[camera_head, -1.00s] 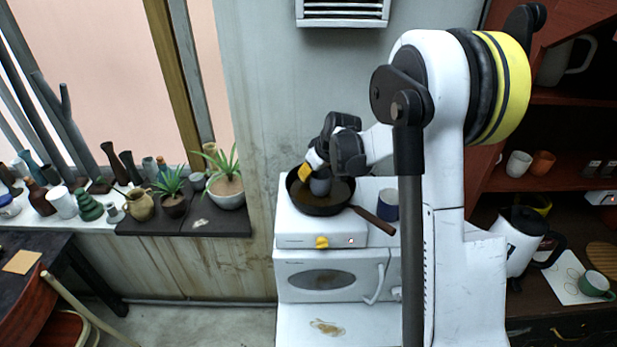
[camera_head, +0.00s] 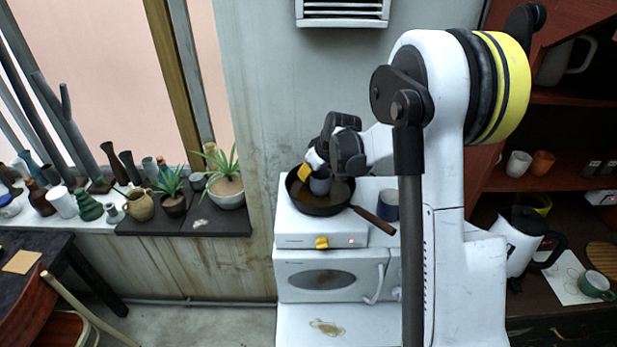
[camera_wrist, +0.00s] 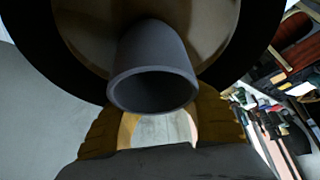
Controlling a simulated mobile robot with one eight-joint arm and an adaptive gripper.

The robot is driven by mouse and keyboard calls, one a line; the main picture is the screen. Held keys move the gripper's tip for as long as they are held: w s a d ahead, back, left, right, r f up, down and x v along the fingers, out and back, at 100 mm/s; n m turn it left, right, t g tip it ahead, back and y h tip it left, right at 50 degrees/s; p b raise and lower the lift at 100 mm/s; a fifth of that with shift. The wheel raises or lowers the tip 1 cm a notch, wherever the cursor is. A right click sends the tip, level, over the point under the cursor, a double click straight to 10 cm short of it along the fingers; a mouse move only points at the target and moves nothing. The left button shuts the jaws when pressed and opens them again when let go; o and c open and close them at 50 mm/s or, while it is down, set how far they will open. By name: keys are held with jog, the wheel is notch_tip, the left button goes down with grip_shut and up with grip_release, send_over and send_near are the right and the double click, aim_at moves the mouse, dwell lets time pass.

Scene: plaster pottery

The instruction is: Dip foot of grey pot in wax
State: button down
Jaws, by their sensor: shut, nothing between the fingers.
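The grey pot (camera_head: 320,187) is inside the dark frying pan (camera_head: 312,210), with brown wax (camera_head: 341,190) showing beside it. In the wrist view the pot (camera_wrist: 153,62) has its open mouth towards me and its foot towards the wax; where the foot meets the wax is hidden. My gripper (camera_head: 306,172), with yellow-brown fingers, is right at the pot, above the pan's left part. In the wrist view the fingers (camera_wrist: 160,125) are just below the pot's rim. They are shut with nothing gripped; whether they touch the pot I cannot tell.
The pan sits on a white hotplate (camera_head: 300,238) with a yellow knob, its handle (camera_head: 373,220) pointing lower right. A blue-grey cup (camera_head: 388,204) stands right of the pan. A windowsill with pots and plants is at left; shelves (camera_head: 560,180) with mugs are at right.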

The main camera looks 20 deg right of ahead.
jog(key=shift+r+p, duration=0.5)
jog(key=shift+r, duration=0.5)
dwell(0.7)
notch_tip(320, 180, up, 9)
jog(key=p, duration=0.4)
jog(key=shift+f+p, duration=0.2)
jog(key=shift+p, duration=0.15)
